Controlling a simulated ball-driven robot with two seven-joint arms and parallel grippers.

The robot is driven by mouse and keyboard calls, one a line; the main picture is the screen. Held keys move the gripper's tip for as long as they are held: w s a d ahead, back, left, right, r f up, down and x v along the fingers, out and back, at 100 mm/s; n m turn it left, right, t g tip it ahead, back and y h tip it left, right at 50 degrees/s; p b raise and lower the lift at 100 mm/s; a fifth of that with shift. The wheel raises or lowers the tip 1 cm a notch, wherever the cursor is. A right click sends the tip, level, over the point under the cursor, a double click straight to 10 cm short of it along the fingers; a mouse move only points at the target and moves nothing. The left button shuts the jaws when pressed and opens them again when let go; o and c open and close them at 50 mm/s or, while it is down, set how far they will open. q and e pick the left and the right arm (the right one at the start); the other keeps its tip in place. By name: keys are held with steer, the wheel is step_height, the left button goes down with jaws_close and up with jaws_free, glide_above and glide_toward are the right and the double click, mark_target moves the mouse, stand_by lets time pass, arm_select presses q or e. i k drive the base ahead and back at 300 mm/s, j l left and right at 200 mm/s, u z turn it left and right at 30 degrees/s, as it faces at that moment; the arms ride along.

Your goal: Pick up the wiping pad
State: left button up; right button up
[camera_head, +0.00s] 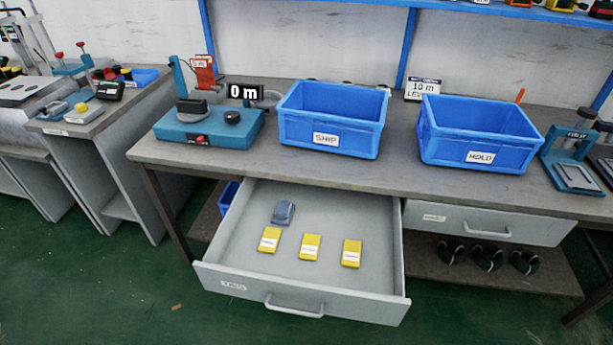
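A small blue-grey pad-like block (284,212), which looks like the wiping pad, lies in the open drawer (345,215) under the bench, toward its back left. Nothing covers it. Several yellow labelled packets lie in a row nearer the drawer front, one of them (269,240) just below the pad, the others at the middle (309,247) and right (351,253). Neither of my grippers shows in the head view.
Blue bins marked SHIP (325,140) and HOLD (480,156) stand on the bench (240,162) above. A blue test device (210,130) stands at the left. A shut drawer (490,222) is right of the open one. Open floor (130,290) lies in front.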

mark_target(282, 216)
steer(key=i+j+z, duration=0.15)
steer(key=j, duration=0.2)
steer(key=i+j+z, duration=0.2)
steer(key=j, duration=0.2)
steer(key=j+z, duration=0.15)
steer(key=j, duration=0.2)
